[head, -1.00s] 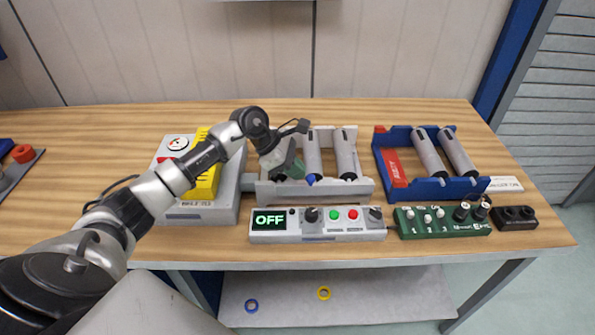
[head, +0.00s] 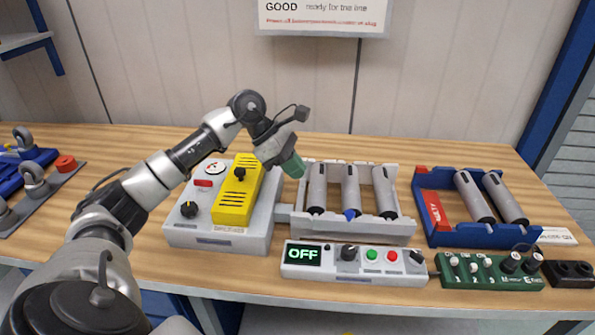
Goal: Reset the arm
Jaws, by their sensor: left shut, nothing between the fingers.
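My left arm comes in from the lower left, and my left gripper (head: 291,164) hangs above the left end of a grey rack (head: 365,229). Its green-tipped fingers are shut and hold nothing. A small blue piece (head: 350,214) shows at the foot of the middle cylinder. My right gripper is not in view.
A grey box with a yellow block (head: 237,190) stands left of the rack. A control panel reading OFF (head: 304,256) and a green knob panel (head: 490,270) lie in front. A blue rack (head: 470,237) with two cylinders is at right. Bare wood (head: 115,150) shows at the back left.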

